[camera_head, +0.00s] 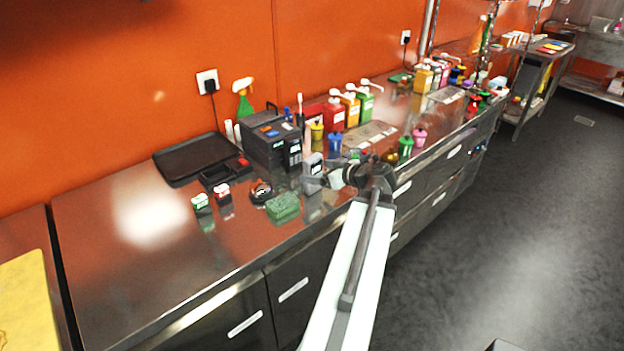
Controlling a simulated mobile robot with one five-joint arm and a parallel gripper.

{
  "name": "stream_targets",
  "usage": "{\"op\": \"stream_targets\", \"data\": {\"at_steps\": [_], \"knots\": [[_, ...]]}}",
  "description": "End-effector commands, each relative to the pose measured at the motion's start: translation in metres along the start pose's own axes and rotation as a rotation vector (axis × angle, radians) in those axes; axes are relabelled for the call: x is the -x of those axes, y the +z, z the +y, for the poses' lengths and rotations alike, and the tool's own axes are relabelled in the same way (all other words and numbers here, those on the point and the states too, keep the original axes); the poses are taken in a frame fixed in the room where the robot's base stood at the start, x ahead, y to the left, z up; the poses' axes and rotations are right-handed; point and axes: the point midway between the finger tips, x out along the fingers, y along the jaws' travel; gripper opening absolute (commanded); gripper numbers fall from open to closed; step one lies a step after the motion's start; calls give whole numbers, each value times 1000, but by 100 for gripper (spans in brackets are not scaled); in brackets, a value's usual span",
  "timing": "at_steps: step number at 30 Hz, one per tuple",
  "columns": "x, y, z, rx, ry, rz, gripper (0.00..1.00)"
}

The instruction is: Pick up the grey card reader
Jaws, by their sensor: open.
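A small grey device that looks like the card reader (313,166) stands upright on the steel counter (140,262), just right of the black till-like machine. My gripper (334,179) is at the end of my arm, close to the right of the card reader in the picture. Its jaws are open, small and dark here. I cannot tell whether a jaw touches the reader. The reader's lower part merges with its reflection in the counter.
A black machine (268,142) and a black tray (192,158) stand behind. A green sponge (283,207) and two small boxes (201,202) lie left of the gripper. A blue cup (335,144) and pump bottles (366,104) stand behind right. The counter's left part is clear.

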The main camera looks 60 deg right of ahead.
Motion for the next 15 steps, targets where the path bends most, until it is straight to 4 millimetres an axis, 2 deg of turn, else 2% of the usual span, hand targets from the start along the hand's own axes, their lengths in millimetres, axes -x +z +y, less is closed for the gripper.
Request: {"op": "stream_targets", "data": {"at_steps": [2, 8, 15], "knots": [[-12, 2, 1, 0, -1, 0, 87], [-20, 3, 1, 0, 0, 0, 87], [-61, 6, 0, 0, -1, 0, 87]]}}
